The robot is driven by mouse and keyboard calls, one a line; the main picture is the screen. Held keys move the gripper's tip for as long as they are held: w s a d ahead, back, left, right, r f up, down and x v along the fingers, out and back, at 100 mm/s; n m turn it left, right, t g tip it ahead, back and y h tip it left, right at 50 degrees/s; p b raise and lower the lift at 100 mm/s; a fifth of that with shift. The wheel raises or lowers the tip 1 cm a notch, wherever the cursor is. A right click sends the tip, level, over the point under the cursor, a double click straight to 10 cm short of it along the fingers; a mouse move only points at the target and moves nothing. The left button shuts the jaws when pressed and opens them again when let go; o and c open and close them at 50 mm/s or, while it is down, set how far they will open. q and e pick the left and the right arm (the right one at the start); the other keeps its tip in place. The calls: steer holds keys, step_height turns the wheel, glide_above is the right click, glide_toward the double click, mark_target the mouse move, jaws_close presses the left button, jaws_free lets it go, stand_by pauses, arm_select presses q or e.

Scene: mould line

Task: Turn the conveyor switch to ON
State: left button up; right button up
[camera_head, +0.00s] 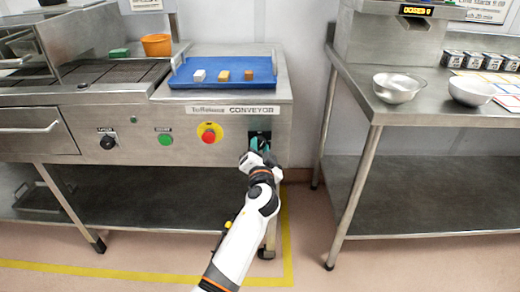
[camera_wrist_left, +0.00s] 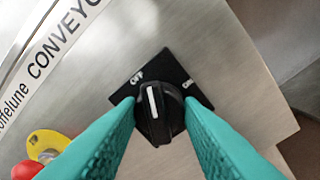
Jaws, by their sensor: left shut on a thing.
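The conveyor switch is a black knob (camera_wrist_left: 158,114) with a white pointer line, on a black plate (camera_wrist_left: 168,65) marked OFF and ON. The pointer stands between the two labels, somewhat nearer OFF. My left gripper (camera_wrist_left: 160,108) is shut on the knob, with a teal finger against each side. In the head view, the switch plate (camera_head: 259,134) is on the front panel under the CONVEYOR label, partly hidden behind my left gripper (camera_head: 260,147). My right gripper is not in view.
A red emergency button (camera_head: 209,135) on yellow, a green button (camera_head: 166,139) and a black knob (camera_head: 108,142) sit left on the panel. A blue tray (camera_head: 222,82) with small blocks lies above. A steel table (camera_head: 400,112) with bowls stands right, across a gap.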

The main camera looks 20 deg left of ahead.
arm_select(q)
steer(key=shift+m, duration=1)
steer(key=m+p, duration=0.1)
steer(key=m, duration=0.2)
steer(key=shift+m, duration=0.4)
steer(key=m+p, duration=0.1)
steer(key=m, duration=0.4)
steer(key=shift+h+p, duration=0.3)
steer(key=shift+p, duration=0.1)
steer(key=shift+m+t+p, duration=0.3)
steer(key=shift+m, duration=0.8)
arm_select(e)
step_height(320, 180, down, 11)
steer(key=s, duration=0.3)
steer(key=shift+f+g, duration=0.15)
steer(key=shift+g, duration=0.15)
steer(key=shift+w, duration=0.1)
arm_select(q)
steer(key=o, duration=1)
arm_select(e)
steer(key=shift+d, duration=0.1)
